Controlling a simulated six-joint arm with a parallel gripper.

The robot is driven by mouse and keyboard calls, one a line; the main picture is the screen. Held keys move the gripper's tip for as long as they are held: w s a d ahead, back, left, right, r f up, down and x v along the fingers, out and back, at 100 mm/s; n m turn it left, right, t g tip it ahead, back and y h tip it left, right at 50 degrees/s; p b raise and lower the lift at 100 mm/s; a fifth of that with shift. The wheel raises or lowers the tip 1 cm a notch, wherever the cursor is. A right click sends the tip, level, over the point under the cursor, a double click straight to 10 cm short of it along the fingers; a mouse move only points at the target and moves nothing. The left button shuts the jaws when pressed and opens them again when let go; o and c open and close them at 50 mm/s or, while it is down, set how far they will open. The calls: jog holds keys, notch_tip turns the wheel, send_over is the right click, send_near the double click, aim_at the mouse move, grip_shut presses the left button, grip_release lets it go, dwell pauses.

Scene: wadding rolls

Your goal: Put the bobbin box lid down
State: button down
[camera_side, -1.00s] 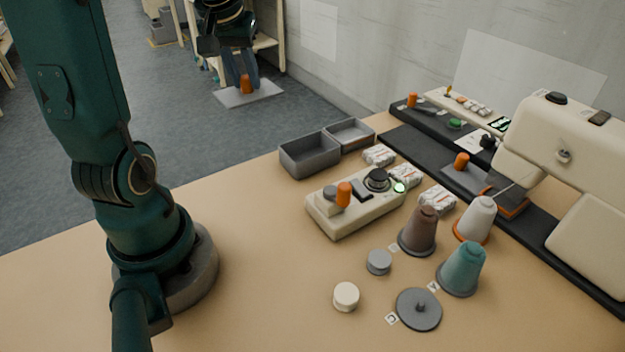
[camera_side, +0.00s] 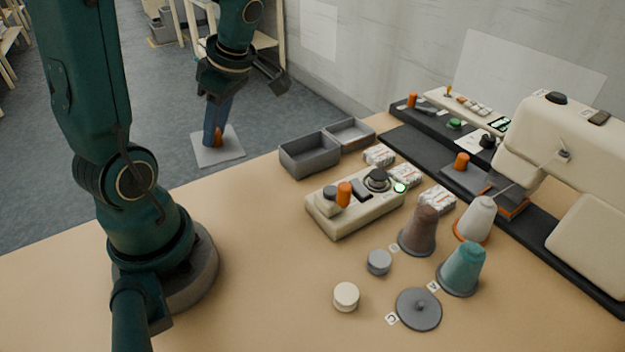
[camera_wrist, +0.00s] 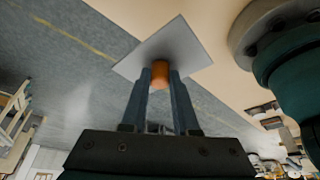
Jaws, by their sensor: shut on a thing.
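The bobbin box lid is a flat light-grey square plate (camera_side: 206,152) with an orange knob (camera_side: 217,137) on top. My gripper (camera_side: 214,140) is shut on the orange knob and holds the lid in the air, over the floor side beyond the table's left back edge. In the wrist view the lid (camera_wrist: 187,43) shows beyond my two blue fingers, with the orange knob (camera_wrist: 160,72) between their tips. An open grey box (camera_side: 309,155) stands at the table's back edge, right of the held lid. It has no lid on it.
A smaller grey tray (camera_side: 350,133) adjoins the box. A cream control unit (camera_side: 350,208) with an orange knob, wrapped packets and thread cones stand right of it. The sewing machine (camera_side: 575,165) is at far right. The table's left front is clear.

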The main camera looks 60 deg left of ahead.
aim_at(206, 156)
jog(key=s+n, duration=0.1)
jog(key=s+d+f+n, duration=0.1)
jog(key=shift+s+d+g+h, duration=0.3)
jog(key=shift+g, duration=0.1)
jog(key=shift+s+d, duration=0.2)
jog(key=shift+d, duration=0.05)
jog(key=shift+w+d+f, duration=0.1)
jog(key=shift+d+f, duration=0.05)
jog(key=shift+f, duration=0.4)
jog(key=shift+w+d+f, duration=0.1)
jog(key=shift+f, duration=3.45)
jog(key=c, duration=0.7)
grip_release()
jog(key=shift+f, duration=0.1)
